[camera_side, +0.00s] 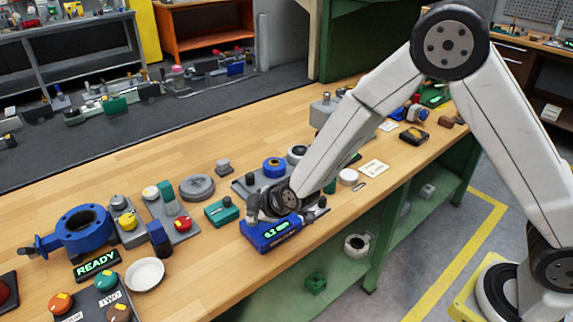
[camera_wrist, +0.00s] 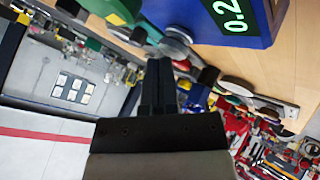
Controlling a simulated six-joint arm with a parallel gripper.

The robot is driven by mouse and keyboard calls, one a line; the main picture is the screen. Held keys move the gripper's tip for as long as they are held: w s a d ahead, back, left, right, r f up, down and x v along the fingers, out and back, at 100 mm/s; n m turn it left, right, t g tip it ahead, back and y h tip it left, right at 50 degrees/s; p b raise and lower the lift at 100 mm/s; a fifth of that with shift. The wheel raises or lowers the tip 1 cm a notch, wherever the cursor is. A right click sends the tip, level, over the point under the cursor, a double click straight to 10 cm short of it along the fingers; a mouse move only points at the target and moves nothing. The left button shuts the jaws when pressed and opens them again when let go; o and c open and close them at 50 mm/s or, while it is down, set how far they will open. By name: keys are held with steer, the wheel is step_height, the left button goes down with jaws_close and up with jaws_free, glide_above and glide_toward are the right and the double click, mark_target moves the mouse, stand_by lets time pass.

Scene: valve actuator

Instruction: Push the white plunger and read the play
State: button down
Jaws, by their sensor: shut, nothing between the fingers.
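A blue box (camera_side: 270,236) with a lit green display stands near the front edge of the bench. In the wrist view the blue box (camera_wrist: 200,18) is at the top right, and its cut-off display begins "0.2". My gripper (camera_side: 257,207) is low over the box's upper left side. In the wrist view my gripper (camera_wrist: 160,62) has its dark fingers together, with nothing held. I cannot make out a white plunger on the box; my wrist hides part of its top. Whether the fingers touch anything is unclear.
Left of the box are a teal block (camera_side: 222,211), a grey disc (camera_side: 197,187), a white dish (camera_side: 145,275), a blue ring-shaped valve body (camera_side: 82,228) and a READY sign (camera_side: 97,265). A white round piece (camera_side: 348,177) lies to the right.

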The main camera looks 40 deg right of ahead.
mark_target(261, 224)
stand_by(0.5)
steer(key=shift+r, duration=0.85)
steer(key=shift+r, duration=0.1)
steer(key=shift+r, duration=2.45)
steer(key=s+d+m+g+h, duration=0.2)
steer(key=s+d+m+g, duration=0.4)
steer(key=s+d+m, duration=0.5)
steer(key=s+d, duration=0.5)
steer(key=s, duration=0.5)
steer(key=shift+d+f, duration=0.15)
steer(key=shift+d, duration=0.25)
